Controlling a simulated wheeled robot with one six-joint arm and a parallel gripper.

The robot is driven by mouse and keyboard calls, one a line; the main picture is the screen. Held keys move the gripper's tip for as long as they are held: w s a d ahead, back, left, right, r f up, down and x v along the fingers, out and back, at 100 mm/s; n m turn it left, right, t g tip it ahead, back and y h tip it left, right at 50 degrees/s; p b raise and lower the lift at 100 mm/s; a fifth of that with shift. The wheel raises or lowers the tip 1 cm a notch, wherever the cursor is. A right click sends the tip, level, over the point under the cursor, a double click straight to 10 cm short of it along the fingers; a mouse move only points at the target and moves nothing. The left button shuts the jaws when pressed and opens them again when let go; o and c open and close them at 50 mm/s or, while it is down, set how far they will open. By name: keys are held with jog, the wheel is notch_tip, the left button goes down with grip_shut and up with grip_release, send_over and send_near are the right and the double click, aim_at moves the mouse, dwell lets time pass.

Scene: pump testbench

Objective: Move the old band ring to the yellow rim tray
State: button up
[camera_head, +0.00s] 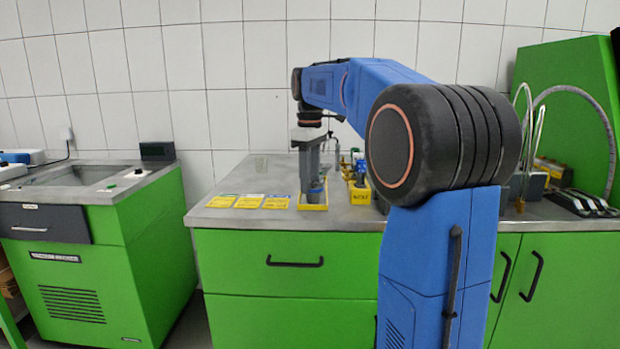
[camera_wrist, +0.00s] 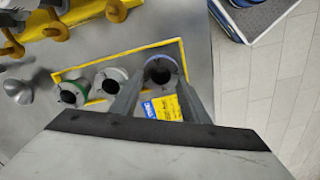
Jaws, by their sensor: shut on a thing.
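My gripper (camera_head: 312,178) points down over the bench, shut on a grey ring with a dark blue band (camera_wrist: 161,71). The ring also shows low between the fingers in the head view (camera_head: 317,188). The yellow rim tray (camera_wrist: 118,57) is a yellow-edged rectangle under the fingers, and its front edge shows in the head view (camera_head: 313,207). The held ring is at the tray's right end in the wrist view; I cannot tell if it touches the floor of the tray. A green-banded ring (camera_wrist: 72,94) and a white-banded ring (camera_wrist: 110,82) stand in the tray beside it.
Yellow cards (camera_head: 248,202) lie left of the tray on the grey bench (camera_head: 230,217). A yellow holder (camera_head: 360,193) with blue-topped parts stands right of it. In the wrist view, a yellow rack (camera_wrist: 75,16) and a metal knob-like part (camera_wrist: 18,91) lie at upper left.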

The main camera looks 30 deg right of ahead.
jog(key=shift+f, duration=0.15)
dwell(0.6)
jog(key=o, duration=1.3)
jog(key=shift+c, duration=0.2)
notch_tip(320, 180, up, 7)
dwell(0.5)
jog(key=s+a+f+m+t, duration=0.1)
jog(key=s+a+f+m, duration=0.1)
jog(key=s+a+f, duration=0.3)
jog(key=s+a+f+m+t, duration=0.2)
jog(key=s+a+f, duration=0.3)
jog(key=s+f, duration=0.9)
jog(key=s+a+f+m+t, duration=0.1)
jog(key=s+a+f+m, duration=0.1)
jog(key=s+a+f, duration=0.3)
jog(key=s+f, duration=0.4)
jog(key=s, duration=0.3)
jog(key=shift+a+f+m+t, duration=0.15)
jog(key=shift+f+m+t, duration=0.05)
jog(key=shift+m+t, duration=0.2)
